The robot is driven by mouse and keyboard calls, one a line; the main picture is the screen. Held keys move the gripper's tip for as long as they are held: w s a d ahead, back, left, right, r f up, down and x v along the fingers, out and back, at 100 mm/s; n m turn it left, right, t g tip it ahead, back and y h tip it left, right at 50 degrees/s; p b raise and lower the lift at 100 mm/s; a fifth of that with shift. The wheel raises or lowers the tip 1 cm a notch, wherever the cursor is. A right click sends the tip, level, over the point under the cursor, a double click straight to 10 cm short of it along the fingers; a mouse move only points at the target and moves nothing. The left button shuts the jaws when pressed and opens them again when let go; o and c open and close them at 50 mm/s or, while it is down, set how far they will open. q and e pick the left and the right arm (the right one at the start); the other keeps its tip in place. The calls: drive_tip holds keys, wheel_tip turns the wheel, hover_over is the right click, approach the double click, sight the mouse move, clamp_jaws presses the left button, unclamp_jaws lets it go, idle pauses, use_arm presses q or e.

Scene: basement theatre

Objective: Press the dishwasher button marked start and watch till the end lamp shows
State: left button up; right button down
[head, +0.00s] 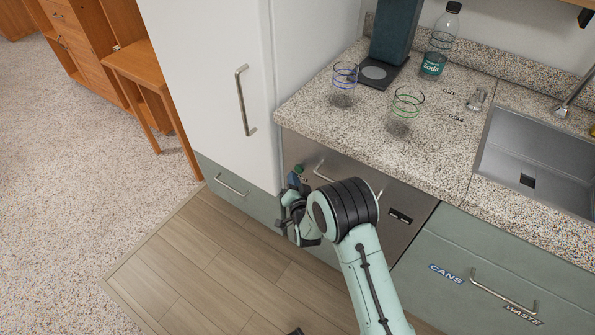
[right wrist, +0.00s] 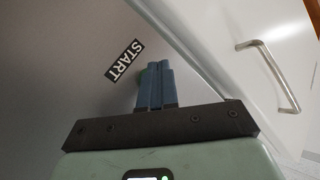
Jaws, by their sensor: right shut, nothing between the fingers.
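The dishwasher (head: 362,184) is the steel front under the speckled counter, with a bar handle near its top. A green button (head: 299,169) is at its upper left. In the right wrist view a black START label (right wrist: 115,61) is on the grey front, beside a sliver of green at the fingertips. My right gripper (head: 294,181) is shut and empty, its blue fingers (right wrist: 156,78) close to the button and covering most of it; I cannot tell if they touch. A small dark panel (head: 401,216) is on the right of the front; no lit lamp can be made out.
A tall white cabinet (head: 215,75) stands left of the dishwasher. On the counter (head: 440,130) are two glasses (head: 407,102), a soda bottle (head: 438,42) and a dark machine (head: 394,40). A sink (head: 535,155) and a CANS/WASTE drawer (head: 490,265) are right. Wooden floor is clear at left.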

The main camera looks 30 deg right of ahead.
drive_tip(key=shift+w+d+b, duration=0.2)
drive_tip(key=shift+d+b, duration=0.15)
drive_tip(key=shift+d, duration=0.3)
idle(0.9)
drive_tip(key=shift+a, duration=0.15)
drive_tip(key=shift+s+a+f, duration=0.1)
drive_tip(key=shift+s+a, duration=0.2)
drive_tip(key=shift+a, duration=0.4)
drive_tip(key=shift+s+a, duration=0.35)
drive_tip(key=shift+a, duration=0.4)
drive_tip(key=shift+s+a, duration=0.3)
drive_tip(key=shift+a, duration=0.5)
drive_tip(key=shift+s+a, duration=0.35)
drive_tip(key=shift+a, duration=0.4)
